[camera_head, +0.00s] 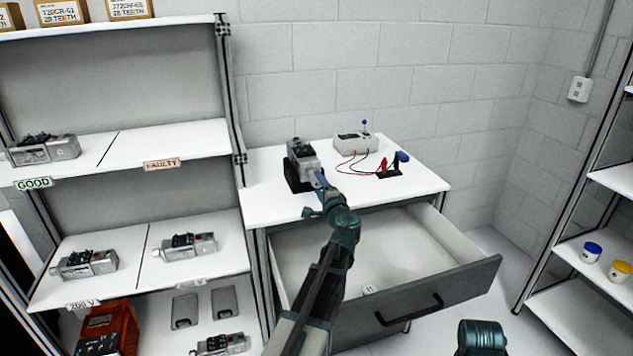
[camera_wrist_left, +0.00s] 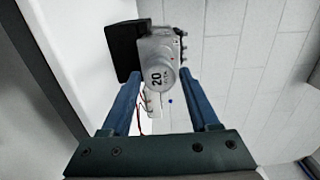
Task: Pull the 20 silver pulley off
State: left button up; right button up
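The silver pulley (camera_wrist_left: 158,76), marked 20, sits on the end of a grey servo motor (camera_wrist_left: 160,45), facing the left wrist camera. In the head view the servo (camera_head: 301,153) rests on a black stand (camera_head: 292,178) on the white table; the gripper makes its pulley hard to see. My left gripper (camera_head: 319,180) is at the pulley end of the servo. In the left wrist view its two blue fingers (camera_wrist_left: 158,82) are open, one on each side of the pulley, with gaps visible. My right gripper is out of view; only a teal part of my right arm shows at bottom.
A grey tester box (camera_head: 355,142) with a blue-tipped lever and red and black leads (camera_head: 382,168) stands right of the servo. The drawer (camera_head: 385,250) below is open. Shelves with servos (camera_head: 88,263) stand left; a rack with small jars (camera_head: 592,250) stands right.

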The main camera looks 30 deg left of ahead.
pick_arm(q)
grip_shut()
jog(key=shift+s+d, duration=0.15)
jog(key=shift+d, duration=0.05)
dwell(0.3)
jog(key=shift+s+d, duration=0.45)
jog(key=shift+d, duration=0.05)
jog(key=shift+s+d, duration=0.25)
jog(key=shift+d, duration=0.05)
jog(key=shift+s+d, duration=0.2)
jog(key=shift+d, duration=0.1)
jog(key=v, duration=0.5)
jog(key=shift+s+d, duration=0.3)
dwell(0.4)
